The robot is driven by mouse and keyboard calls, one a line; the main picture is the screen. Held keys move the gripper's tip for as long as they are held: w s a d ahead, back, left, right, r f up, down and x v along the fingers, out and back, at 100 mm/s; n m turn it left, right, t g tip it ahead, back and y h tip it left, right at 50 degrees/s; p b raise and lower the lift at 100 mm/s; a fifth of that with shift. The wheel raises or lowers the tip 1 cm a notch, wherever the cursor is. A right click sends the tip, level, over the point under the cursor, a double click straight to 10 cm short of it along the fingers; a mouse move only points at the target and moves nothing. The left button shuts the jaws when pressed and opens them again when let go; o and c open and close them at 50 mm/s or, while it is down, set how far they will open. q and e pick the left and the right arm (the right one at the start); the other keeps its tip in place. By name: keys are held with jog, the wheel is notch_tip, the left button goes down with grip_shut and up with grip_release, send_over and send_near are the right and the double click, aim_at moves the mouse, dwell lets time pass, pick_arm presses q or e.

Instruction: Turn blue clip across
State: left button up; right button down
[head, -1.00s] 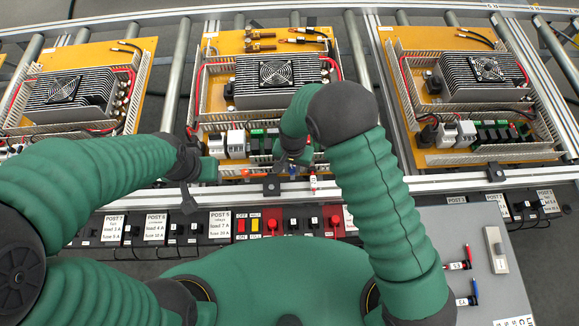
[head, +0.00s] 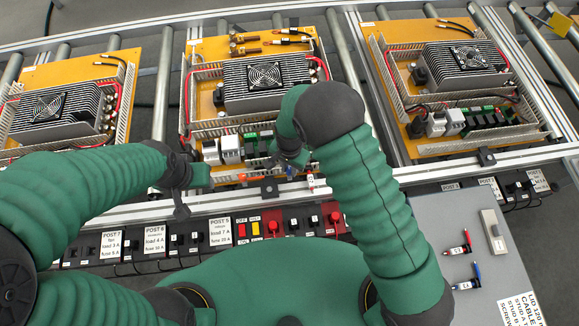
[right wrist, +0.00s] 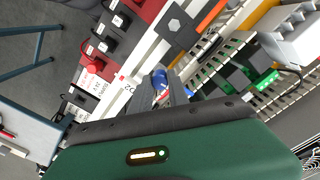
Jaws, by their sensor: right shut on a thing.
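The blue clip (head: 291,171) shows as a small blue piece at the front edge of the middle board, just below my right gripper (head: 288,160). It also shows in the right wrist view (right wrist: 159,79), at the grey jaws of the right gripper (right wrist: 168,90). The right gripper is shut on the blue clip; the jaws and arm hide part of it, so its exact turn cannot be told. My left gripper (head: 183,203) hangs over the front rail at the left, apart from the clip; its jaw opening cannot be made out.
An orange piece (head: 248,177) lies left of the clip along the wiring duct. A small red and white piece (head: 312,182) is close on the right. Terminal blocks (head: 232,149) stand just behind.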

aim_at(289, 169)
jog(key=shift+w+a, duration=0.1)
jog(key=c, duration=1.6)
grip_release()
jog(key=o, duration=0.3)
jog(key=shift+o, duration=0.2)
jog(key=shift+r, duration=0.1)
notch_tip(289, 169, up, 17)
jog(key=b, duration=0.1)
jog(key=shift+f, duration=0.2)
